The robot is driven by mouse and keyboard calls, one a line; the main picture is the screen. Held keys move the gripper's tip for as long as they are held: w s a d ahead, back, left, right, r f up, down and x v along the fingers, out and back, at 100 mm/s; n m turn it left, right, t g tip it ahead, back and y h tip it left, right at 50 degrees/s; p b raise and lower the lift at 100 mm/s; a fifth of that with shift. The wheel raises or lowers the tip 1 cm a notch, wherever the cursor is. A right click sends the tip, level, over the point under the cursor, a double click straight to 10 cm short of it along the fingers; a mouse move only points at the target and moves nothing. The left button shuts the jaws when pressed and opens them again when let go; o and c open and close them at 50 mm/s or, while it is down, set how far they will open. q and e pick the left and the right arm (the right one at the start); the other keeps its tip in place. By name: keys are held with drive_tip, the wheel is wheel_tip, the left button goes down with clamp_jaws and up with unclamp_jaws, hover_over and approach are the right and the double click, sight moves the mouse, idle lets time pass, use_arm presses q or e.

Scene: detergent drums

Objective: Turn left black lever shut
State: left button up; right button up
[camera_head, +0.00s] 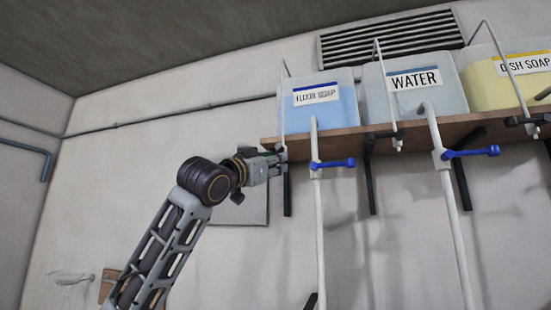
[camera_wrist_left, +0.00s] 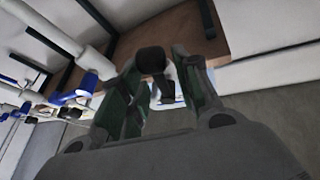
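My left gripper (camera_head: 280,158) is raised to the left end of the wooden shelf, beside the pipe below the floor soap drum (camera_head: 325,103). In the left wrist view, a black lever knob (camera_wrist_left: 152,60) with a dark stem shows between the fingertips of my left gripper (camera_wrist_left: 158,75). The fingers stand apart on either side of it; whether they touch it is unclear. In the head view the gripper hides this left black lever. My right gripper is not in view.
The water drum (camera_head: 414,92) and yellow dish soap drum (camera_head: 485,85) stand farther right on the shelf (camera_head: 430,123). A middle black lever (camera_head: 385,136) and blue levers (camera_head: 335,163) (camera_head: 470,153) sit on pipes. Black brackets (camera_head: 370,180) hang below.

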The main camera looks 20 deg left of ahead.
use_arm(q)
drive_tip(key=shift+w+d+r, duration=0.2)
drive_tip(key=shift+w+r, duration=0.1)
drive_tip(key=shift+w, duration=0.2)
drive_tip(key=shift+c, duration=0.5)
clamp_jaws()
